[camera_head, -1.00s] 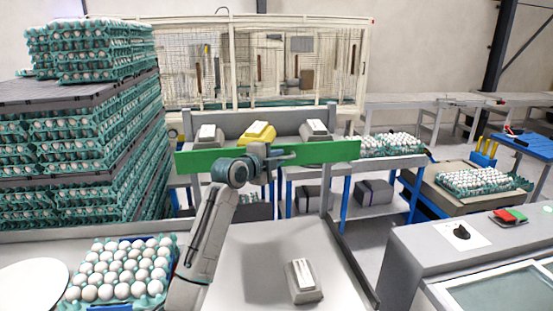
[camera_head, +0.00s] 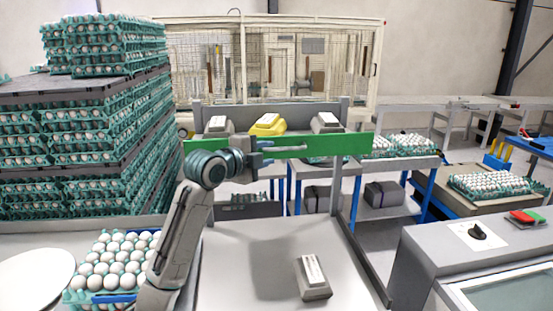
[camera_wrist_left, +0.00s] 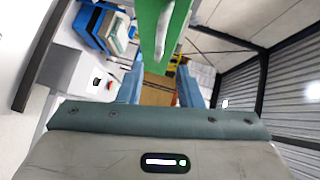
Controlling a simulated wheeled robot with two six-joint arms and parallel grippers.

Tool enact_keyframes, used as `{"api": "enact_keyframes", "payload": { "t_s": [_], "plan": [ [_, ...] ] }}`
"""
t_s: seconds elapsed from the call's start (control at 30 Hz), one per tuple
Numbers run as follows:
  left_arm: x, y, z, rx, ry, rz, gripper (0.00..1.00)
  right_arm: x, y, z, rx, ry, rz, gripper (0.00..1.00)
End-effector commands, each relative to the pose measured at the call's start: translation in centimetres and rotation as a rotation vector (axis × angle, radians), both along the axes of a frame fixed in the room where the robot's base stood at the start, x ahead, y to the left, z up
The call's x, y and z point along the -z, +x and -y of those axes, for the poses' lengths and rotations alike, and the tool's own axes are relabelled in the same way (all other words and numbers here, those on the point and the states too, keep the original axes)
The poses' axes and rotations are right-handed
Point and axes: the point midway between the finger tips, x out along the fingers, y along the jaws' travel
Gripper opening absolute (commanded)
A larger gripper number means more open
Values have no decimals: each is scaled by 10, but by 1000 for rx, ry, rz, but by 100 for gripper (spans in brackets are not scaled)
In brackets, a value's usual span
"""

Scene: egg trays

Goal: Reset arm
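My left arm rises from the bottom of the head view, and its gripper (camera_head: 268,156) is raised in front of the green bar, pointing right. In the left wrist view the two fingers of this gripper (camera_wrist_left: 161,88) stand well apart with nothing held between them. The green bar (camera_head: 325,145) spans the frame behind the table, and it also shows at the top of the left wrist view (camera_wrist_left: 150,25). My right arm and gripper are in neither view.
An egg tray (camera_head: 72,297) full of white eggs sits left of my arm, beside a white round plate (camera_head: 35,277). A grey box (camera_head: 313,279) stands on the table (camera_head: 245,235), otherwise clear. Stacked egg trays (camera_head: 85,150) rise at left. A grey control panel (camera_head: 440,240) is at right.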

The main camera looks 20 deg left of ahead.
Motion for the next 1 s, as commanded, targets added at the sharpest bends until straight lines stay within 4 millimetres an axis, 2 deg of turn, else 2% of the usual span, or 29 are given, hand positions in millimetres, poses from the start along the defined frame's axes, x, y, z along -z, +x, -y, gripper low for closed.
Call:
{"api": "enact_keyframes", "payload": {
  "t_s": [0.17, 0.63, 0.7, 0.77, 0.87, 1.0],
  "plan": [
    [-1, -11, -2, 1, 0, 0, 32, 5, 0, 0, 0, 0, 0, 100],
    [-2, -12, -2, 1, -1, -1, 32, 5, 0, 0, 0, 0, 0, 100],
    [3, -12, -1, -1, -7, -10, 32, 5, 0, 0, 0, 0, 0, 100],
    [16, -14, 1, -6, -21, -34, 32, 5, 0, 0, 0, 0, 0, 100],
    [55, -24, 8, -26, -74, -111, 32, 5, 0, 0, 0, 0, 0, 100],
    [138, -56, 22, -97, -198, -281, 32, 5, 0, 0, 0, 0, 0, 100]
  ]
}}
